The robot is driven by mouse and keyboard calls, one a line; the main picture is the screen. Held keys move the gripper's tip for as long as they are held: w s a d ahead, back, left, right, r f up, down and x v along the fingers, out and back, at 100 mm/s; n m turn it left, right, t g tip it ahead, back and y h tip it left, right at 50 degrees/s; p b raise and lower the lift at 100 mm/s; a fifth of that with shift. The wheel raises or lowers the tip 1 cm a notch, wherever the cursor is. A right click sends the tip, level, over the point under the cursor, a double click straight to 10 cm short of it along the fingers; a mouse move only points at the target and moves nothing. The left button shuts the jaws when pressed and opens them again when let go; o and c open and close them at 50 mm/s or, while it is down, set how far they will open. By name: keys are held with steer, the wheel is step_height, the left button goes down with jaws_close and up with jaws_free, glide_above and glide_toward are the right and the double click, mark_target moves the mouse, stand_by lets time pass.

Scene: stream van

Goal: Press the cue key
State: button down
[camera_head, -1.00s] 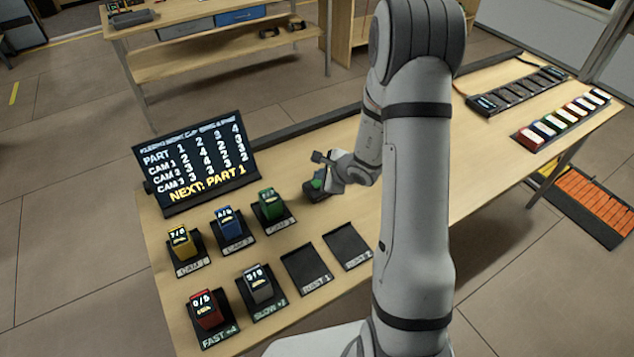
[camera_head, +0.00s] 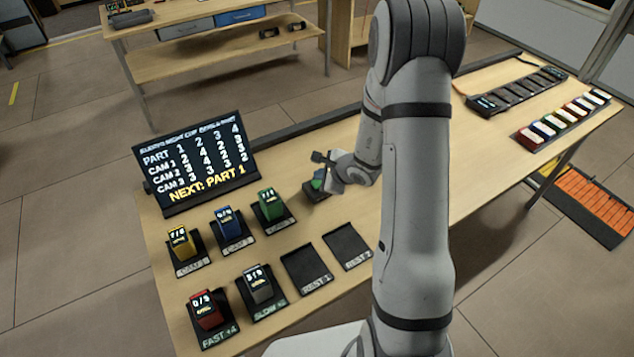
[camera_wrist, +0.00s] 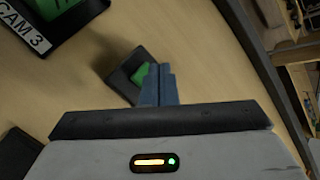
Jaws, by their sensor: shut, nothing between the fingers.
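The cue key looks like a green button (camera_head: 317,182) on a small dark base (camera_head: 312,193), on the table right of the green block. In the wrist view the green button (camera_wrist: 140,75) shows just left of my fingertips, partly hidden by them, on its dark base (camera_wrist: 122,78). My gripper (camera_head: 326,184) is shut and empty, with its fingers pointing at the key. In the wrist view the closed fingers of my gripper (camera_wrist: 161,70) overlap the key's base. I cannot tell whether they touch the button.
A screen (camera_head: 200,165) reads "NEXT: PART 1". Yellow (camera_head: 180,243), blue (camera_head: 228,223), green (camera_head: 270,204), red (camera_head: 204,309) and grey (camera_head: 258,283) blocks stand on labelled pads. Two rest pads (camera_head: 306,268) are empty. A rack of coloured pieces (camera_head: 565,120) lies far right.

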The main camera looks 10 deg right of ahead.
steer(key=shift+f+b, duration=0.2)
steer(key=shift+b, duration=0.1)
steer(key=shift+f+b, duration=0.3)
steer(key=shift+b, duration=0.3)
steer(key=shift+f+b, duration=0.45)
steer(key=shift+b, duration=0.35)
stand_by(0.7)
steer(key=shift+r, duration=0.15)
steer(key=shift+r+p, duration=0.4)
steer(key=shift+r, duration=0.4)
steer(key=shift+r+p, duration=1.35)
steer(key=shift+r, duration=1.2)
